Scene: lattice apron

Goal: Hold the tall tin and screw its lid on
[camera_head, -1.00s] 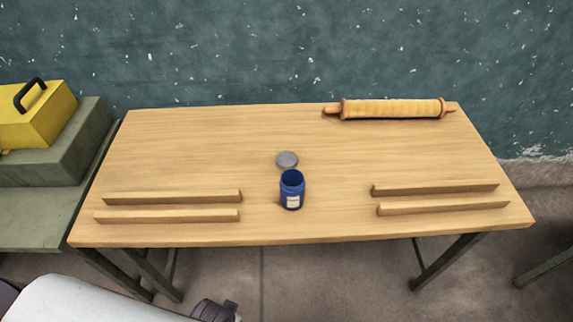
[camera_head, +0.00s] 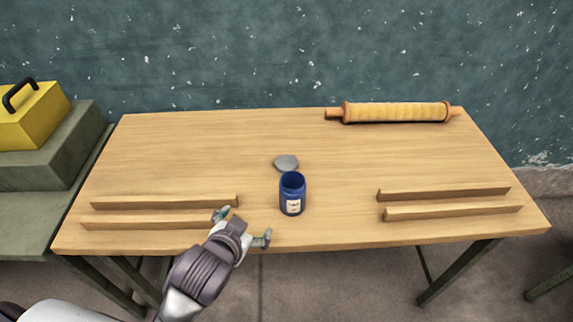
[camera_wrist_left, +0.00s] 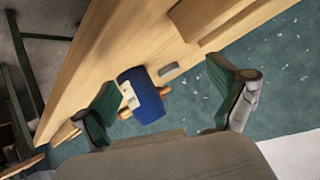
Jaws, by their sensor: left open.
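The tall tin (camera_head: 292,194) is blue with a pale label and stands upright, open at the top, near the table's front edge. Its grey round lid (camera_head: 286,163) lies flat on the table just behind it. My left gripper (camera_head: 246,226) is open and empty at the front edge, to the left of the tin and apart from it. In the left wrist view the tin (camera_wrist_left: 143,95) shows between the open fingers (camera_wrist_left: 165,100), farther off, with the lid (camera_wrist_left: 169,71) beyond it. My right gripper is not in view.
Two wooden strips (camera_head: 165,202) lie at the table's left and two more (camera_head: 445,194) at its right. A rolling pin (camera_head: 395,112) lies at the back right. A yellow toolbox (camera_head: 32,115) stands off the left side. The table's (camera_head: 210,145) middle back is clear.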

